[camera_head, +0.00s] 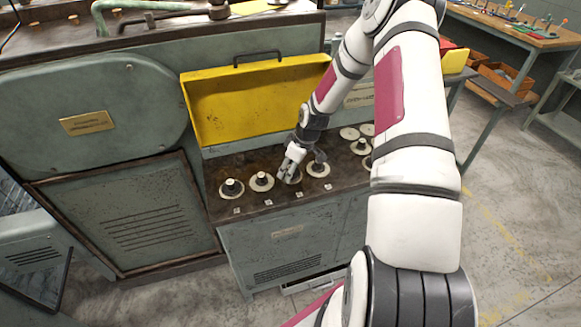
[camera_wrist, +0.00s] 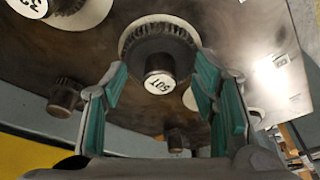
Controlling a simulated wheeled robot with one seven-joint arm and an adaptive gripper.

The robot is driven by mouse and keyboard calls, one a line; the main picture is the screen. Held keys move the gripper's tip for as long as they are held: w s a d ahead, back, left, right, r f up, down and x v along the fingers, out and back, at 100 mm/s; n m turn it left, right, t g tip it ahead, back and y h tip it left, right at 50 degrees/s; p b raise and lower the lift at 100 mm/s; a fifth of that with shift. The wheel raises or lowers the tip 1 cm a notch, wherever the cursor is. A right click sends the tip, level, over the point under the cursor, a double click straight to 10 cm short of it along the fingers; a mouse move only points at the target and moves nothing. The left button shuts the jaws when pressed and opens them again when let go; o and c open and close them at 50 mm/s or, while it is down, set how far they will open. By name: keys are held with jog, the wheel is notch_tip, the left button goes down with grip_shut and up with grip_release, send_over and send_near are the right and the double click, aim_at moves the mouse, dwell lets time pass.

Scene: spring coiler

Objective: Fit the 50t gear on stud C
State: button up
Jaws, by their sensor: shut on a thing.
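The 50t gear (camera_wrist: 160,45) is a dark toothed wheel with a hub whose white end reads 50T, in the wrist view. My gripper (camera_wrist: 160,72) has its teal pads on either side of this gear and is shut on it. A cream disc shows behind the gear's rim. In the head view my gripper (camera_head: 290,170) is low over the third position from the left in the front row on the bench. The fingers hide most of the gear there. I cannot tell whether it is seated on a stud; the small position labels are unreadable.
In the front row, dark hubs on cream discs stand left (camera_head: 261,181) and right (camera_head: 318,170) of my gripper. Another is at the far left (camera_head: 231,188). More discs (camera_head: 349,133) lie at the back right. A raised yellow cover (camera_head: 255,98) stands behind the row.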

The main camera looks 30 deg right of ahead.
jog(key=o, duration=1.6)
jog(key=shift+f, duration=0.1)
jog(key=w+p+v, duration=0.1)
jog(key=v, duration=0.7)
jog(key=w+a+p+v, duration=0.1)
jog(key=p+v, duration=0.1)
jog(key=v, duration=0.6)
jog(key=w+r+p+v, duration=0.1)
jog(key=p+v, duration=0.1)
jog(key=v, duration=0.6)
jog(key=shift+a+r, duration=0.3)
jog(key=shift+a, duration=0.05)
